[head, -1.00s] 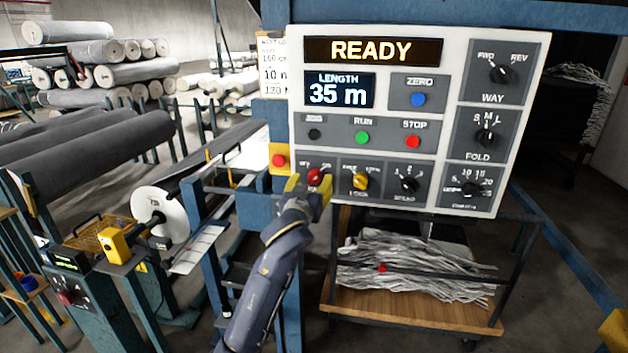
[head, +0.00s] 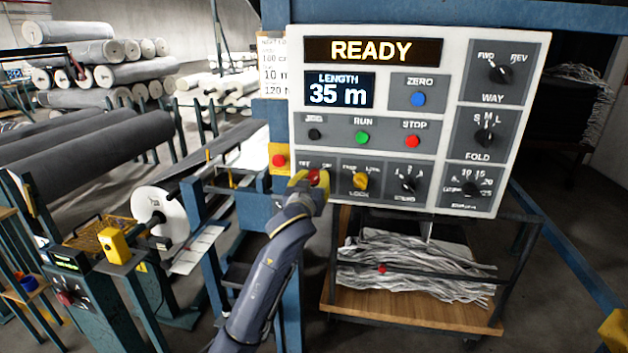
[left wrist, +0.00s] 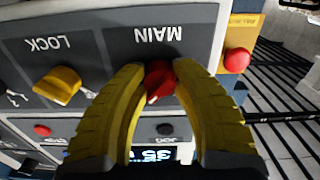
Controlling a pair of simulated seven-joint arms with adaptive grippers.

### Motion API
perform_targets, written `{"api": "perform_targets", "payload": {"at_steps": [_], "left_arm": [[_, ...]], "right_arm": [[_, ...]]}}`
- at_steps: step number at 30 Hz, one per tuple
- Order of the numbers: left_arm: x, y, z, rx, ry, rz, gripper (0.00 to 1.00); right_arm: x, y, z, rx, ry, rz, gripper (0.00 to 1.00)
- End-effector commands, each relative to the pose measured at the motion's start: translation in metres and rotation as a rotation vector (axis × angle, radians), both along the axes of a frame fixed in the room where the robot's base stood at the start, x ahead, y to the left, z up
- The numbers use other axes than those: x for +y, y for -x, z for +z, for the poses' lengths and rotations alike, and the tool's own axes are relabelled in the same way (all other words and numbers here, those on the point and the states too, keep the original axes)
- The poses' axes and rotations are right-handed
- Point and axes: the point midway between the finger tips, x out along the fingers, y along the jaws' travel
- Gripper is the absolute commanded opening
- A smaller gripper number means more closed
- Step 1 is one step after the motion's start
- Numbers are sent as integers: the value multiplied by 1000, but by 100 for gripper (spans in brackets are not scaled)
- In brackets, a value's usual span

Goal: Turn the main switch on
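The main switch (head: 314,177) is a red knob at the lower left of the white control panel (head: 450,205). In the left wrist view the red knob (left wrist: 158,80) sits below the upside-down MAIN label, its pale mark slanting to the lower left. My left gripper (head: 312,184) is at the knob, with one yellow finger on each side. Its fingertips (left wrist: 158,70) appear closed against the knob's sides. The fingers hide part of the knob and its position labels in the head view.
The yellow LOCK knob (head: 360,180) is just right of the main switch. A red button on a yellow box (head: 279,160) is close on the left. The panel display (head: 373,51) reads READY. A cart (head: 410,318) with grey-white strips stands below.

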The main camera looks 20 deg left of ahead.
Motion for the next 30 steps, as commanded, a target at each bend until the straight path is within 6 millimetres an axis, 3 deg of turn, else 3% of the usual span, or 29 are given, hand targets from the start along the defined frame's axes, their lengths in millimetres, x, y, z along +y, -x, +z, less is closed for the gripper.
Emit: {"api": "perform_targets", "payload": {"at_steps": [6, 28, 29, 30], "left_arm": [[0, 0, 0, 1, 0, 0, 0], [0, 0, -3, 12, -77, 1, 0], [0, 0, -3, 13, -77, 1, 24], [0, 0, -3, 13, -77, 1, 29]], "right_arm": [[0, 0, 0, 0, 0, 0, 0], [0, -1, 0, -1, 0, 0, 0], [0, -1, 0, -1, 0, 0, 0], [0, -1, 0, -1, 0, 0, 0]]}}
